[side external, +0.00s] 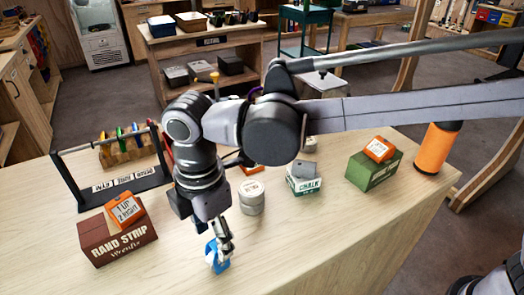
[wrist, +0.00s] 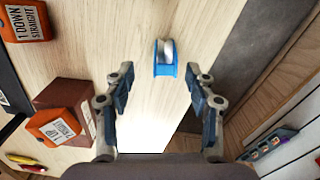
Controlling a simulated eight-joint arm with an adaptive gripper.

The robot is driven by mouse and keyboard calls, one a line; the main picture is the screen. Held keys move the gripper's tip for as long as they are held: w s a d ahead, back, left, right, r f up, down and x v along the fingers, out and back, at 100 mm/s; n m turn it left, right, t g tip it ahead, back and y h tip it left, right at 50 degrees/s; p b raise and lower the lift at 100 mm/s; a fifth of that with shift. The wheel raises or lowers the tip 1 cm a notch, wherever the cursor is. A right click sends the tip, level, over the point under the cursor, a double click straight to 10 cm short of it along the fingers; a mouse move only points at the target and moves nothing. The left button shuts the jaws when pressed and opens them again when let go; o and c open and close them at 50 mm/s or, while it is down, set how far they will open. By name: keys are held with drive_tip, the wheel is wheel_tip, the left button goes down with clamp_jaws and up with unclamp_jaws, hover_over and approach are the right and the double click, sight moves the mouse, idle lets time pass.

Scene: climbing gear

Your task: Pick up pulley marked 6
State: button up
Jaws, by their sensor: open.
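A small blue and white object that looks like a pulley (wrist: 165,58) lies on the bare wooden table, and no number can be read on it. It also shows in the side external view (side external: 212,260), partly hidden by my gripper (side external: 222,243). In the wrist view my gripper (wrist: 160,92) is open and empty. Its two fingers stand apart to the left and right, and the blue object lies between and beyond their tips, apart from both.
A dark red box (side external: 118,238) with an orange block (side external: 125,211) on top stands left. A black rack (side external: 112,165) stands behind it. A round tin (side external: 251,197), a chalk box (side external: 304,182) and a green box (side external: 374,170) stand to the right. The front right table is clear.

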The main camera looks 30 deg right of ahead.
drive_tip(key=shift+s+d+f, duration=0.1)
drive_tip(key=shift+s+f, duration=0.05)
drive_tip(key=shift+f, duration=1.45)
drive_tip(key=shift+s+d+f, duration=0.1)
drive_tip(key=shift+s+f, duration=0.05)
drive_tip(key=shift+f, duration=1.4)
clamp_jaws()
